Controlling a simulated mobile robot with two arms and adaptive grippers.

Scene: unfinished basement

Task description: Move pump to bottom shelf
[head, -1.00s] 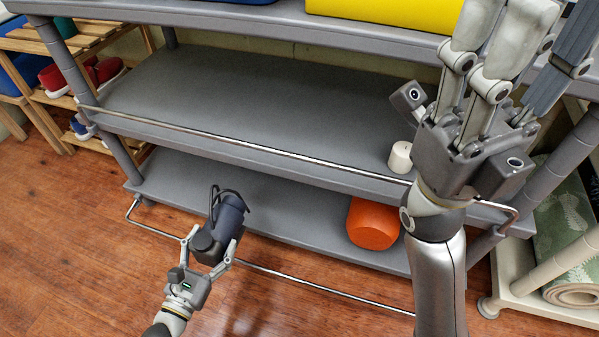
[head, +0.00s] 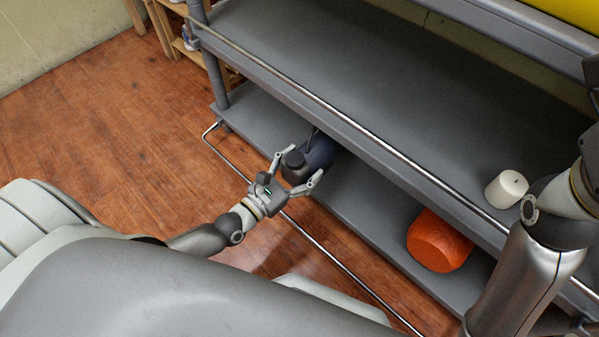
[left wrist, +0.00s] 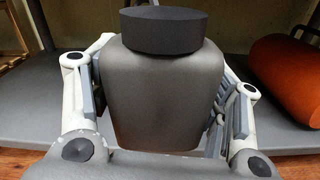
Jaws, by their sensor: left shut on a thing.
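The dark pump (head: 320,150) is in my left gripper (head: 300,168), whose two fingers are shut on its sides. In the head view it overlaps the front part of the grey bottom shelf (head: 262,122), and the middle shelf's front edge hides some of its far end. In the left wrist view the pump's grey body and black cap (left wrist: 163,95) fill the middle between the fingers. The bottom shelf (left wrist: 35,112) shows on both sides behind it. I cannot tell whether the pump touches the shelf. My right forearm shows at the right, but its gripper is outside the picture.
An orange rounded object (head: 438,242) sits on the bottom shelf to the right. A white cylinder (head: 506,189) stands on the middle shelf (head: 400,90) above. A metal rail (head: 330,262) runs low along the front. The bottom shelf left of the pump is clear.

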